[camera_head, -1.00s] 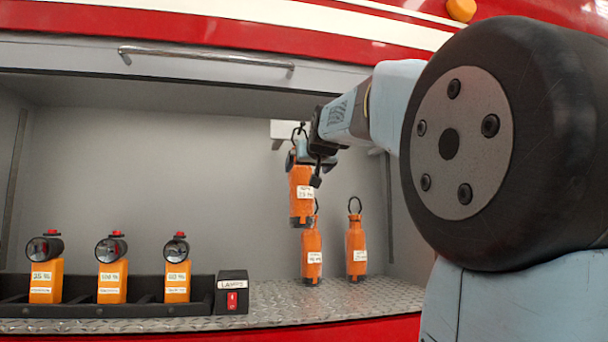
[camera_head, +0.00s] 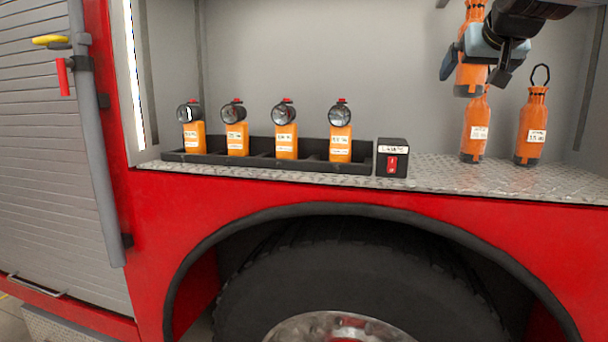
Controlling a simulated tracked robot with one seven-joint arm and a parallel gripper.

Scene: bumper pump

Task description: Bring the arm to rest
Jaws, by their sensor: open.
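My gripper (camera_head: 478,66) is at the upper right, open, in front of the back wall. Its fingers lie on either side of a raised orange extinguisher-like bottle (camera_head: 471,78), partly hiding it; I cannot tell whether they touch it. The bottle's top is near the picture's upper edge, and what bears it is not clear. My dark wrist and part of my arm reach in from the upper right corner.
Two orange bottles (camera_head: 475,135) and (camera_head: 532,133) stand on the metal shelf (camera_head: 440,178) below. Several orange lamps (camera_head: 286,142) sit in a black rack (camera_head: 258,158). A black labelled box (camera_head: 392,158) stands beside it. A truck wheel (camera_head: 350,270) is beneath.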

